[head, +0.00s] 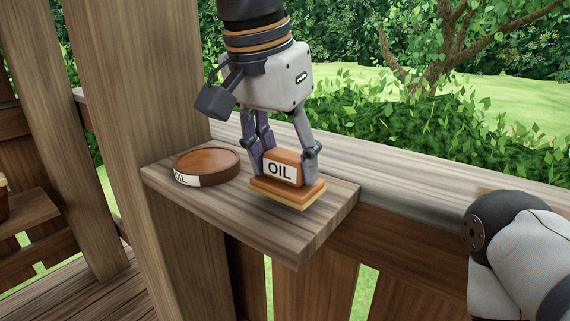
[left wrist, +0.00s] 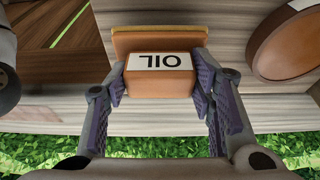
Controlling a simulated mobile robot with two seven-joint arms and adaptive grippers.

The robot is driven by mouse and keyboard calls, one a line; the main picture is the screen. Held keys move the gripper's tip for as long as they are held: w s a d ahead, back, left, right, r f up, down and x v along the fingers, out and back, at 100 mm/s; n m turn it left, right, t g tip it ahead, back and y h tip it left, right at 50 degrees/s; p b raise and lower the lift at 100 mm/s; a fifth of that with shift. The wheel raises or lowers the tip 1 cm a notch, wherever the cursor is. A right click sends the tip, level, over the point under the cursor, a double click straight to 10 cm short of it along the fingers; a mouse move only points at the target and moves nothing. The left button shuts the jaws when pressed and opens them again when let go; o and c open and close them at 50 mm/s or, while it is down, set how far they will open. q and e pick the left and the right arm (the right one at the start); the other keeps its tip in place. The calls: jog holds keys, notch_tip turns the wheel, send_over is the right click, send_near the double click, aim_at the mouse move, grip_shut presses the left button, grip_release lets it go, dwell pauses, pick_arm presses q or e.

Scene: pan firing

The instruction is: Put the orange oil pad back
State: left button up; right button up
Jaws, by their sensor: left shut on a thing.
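The orange oil pad (head: 283,170) has an orange block handle with a white OIL label and a yellowish layer under its base. It is at the small wooden shelf (head: 310,225), right of the round dish. My left gripper (head: 284,158) points down with its fingers on both sides of the handle, shut on it. In the left wrist view the pad (left wrist: 159,80) sits upright between the two purple-lined finger pads (left wrist: 160,82). I cannot tell whether its base touches the shelf. My right gripper is out of view; only part of my right arm shows.
A round brown dish (head: 208,162) with an OIL label stands on the shelf, left of the pad. A thick wooden post rises behind the shelf's left end. A wooden rail (head: 400,185) runs along the back. The shelf's front right is bare.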

pick_arm(q)
jog(key=shift+f, duration=0.6)
jog(key=shift+f, duration=0.3)
jog(key=o, duration=1.1)
